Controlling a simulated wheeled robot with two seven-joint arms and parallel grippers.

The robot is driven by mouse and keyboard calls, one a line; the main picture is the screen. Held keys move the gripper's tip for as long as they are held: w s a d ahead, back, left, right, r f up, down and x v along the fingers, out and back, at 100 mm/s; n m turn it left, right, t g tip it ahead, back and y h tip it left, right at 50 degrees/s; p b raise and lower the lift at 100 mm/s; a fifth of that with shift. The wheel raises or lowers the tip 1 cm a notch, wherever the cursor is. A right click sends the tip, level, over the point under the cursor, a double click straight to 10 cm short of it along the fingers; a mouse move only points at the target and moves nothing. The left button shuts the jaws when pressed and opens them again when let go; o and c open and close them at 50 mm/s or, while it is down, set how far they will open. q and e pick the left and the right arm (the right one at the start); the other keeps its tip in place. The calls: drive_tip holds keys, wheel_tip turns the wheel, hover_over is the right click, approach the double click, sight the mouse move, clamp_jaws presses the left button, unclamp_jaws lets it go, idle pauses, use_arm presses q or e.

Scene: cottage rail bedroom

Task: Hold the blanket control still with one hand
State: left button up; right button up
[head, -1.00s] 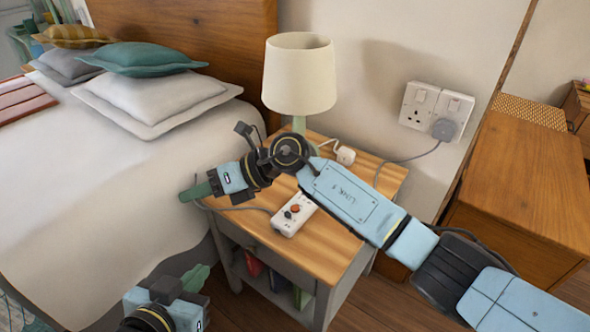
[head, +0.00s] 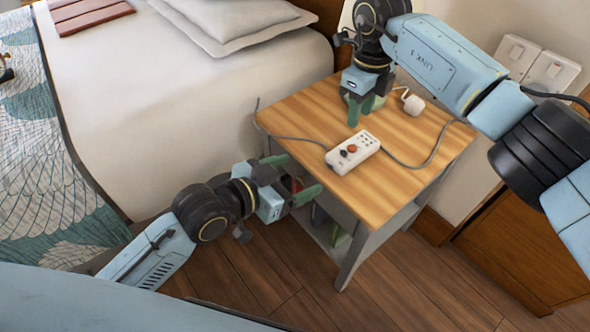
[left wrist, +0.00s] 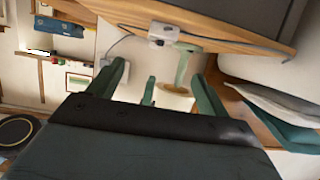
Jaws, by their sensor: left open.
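The blanket control (head: 352,152), a white handset with dark and orange knobs, lies on the bedside table (head: 420,135). It also shows in the left wrist view (left wrist: 163,33), at the top. My left gripper (head: 298,177) is open beside the table's left front edge, lower left of the control and apart from it. Its green fingers (left wrist: 158,92) are spread in the left wrist view. My right gripper (head: 361,110) points down at the back of the table near the lamp, behind the control and not touching it. Its finger gap is unclear.
The lamp (head: 382,103) is mostly hidden behind my right gripper. A white plug-like block (head: 412,104) sits beside it. Cables run from the control area to the bed (head: 190,100) and toward the wall sockets (head: 535,65). Wooden floor (head: 420,290) is clear in front.

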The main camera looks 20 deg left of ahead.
sight(333, 162)
use_arm(q)
drive_tip(key=shift+g, duration=0.3)
drive_tip(key=x, duration=1.4)
drive_tip(key=shift+w+a+f, duration=0.2)
drive_tip(key=shift+a+f, duration=0.05)
drive_tip(key=shift+f, duration=0.15)
drive_tip(key=c, duration=1.1)
drive_tip(key=shift+c, duration=0.2)
use_arm(e)
drive_tip(key=shift+c, duration=0.5)
clamp_jaws()
idle(0.4)
